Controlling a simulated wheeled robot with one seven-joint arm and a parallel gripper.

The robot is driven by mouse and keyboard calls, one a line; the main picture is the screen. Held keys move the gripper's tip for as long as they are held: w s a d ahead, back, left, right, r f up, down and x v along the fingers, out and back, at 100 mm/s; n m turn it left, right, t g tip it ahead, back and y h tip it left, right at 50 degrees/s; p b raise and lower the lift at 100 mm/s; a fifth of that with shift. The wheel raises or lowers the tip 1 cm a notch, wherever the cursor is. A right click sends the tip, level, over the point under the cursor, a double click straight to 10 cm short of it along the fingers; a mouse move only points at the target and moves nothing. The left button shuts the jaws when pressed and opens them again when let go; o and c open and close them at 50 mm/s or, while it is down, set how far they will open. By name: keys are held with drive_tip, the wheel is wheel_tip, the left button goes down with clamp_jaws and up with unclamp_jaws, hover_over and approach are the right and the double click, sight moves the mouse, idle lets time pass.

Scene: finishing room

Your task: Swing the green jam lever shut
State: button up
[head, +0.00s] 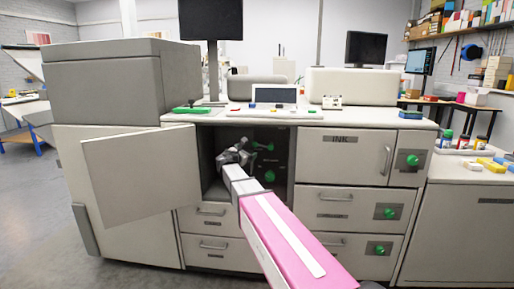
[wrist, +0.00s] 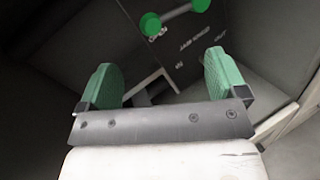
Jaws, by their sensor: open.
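The machine's left door (head: 140,170) stands open, showing a dark compartment (head: 283,190). On its back panel is a green lever (head: 264,147), with a round green knob (head: 269,176) below it. In the wrist view, a metal bar runs between two green ends (wrist: 150,24), just beyond my fingertips near the top; I cannot tell for certain which of the head view's green parts these are. My gripper (head: 233,154) is inside the compartment mouth. Its green-padded fingers (wrist: 160,66) are spread with nothing between them and appear apart from the bar. Its wrist partly hides the compartment.
The open door bounds the opening on the left. Drawers (head: 333,203) and an ink cabinet (head: 342,156) with green knobs (head: 412,160) are to the right. The counter (head: 215,115) above carries a small screen (head: 274,94) and a green item (head: 190,109). Compartment walls surround my gripper closely.

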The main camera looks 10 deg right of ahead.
sight(257, 144)
drive_tip(key=x, duration=1)
drive_tip(key=shift+w+d, duration=0.2)
drive_tip(key=shift+d, duration=0.1)
drive_tip(key=c, duration=1.3)
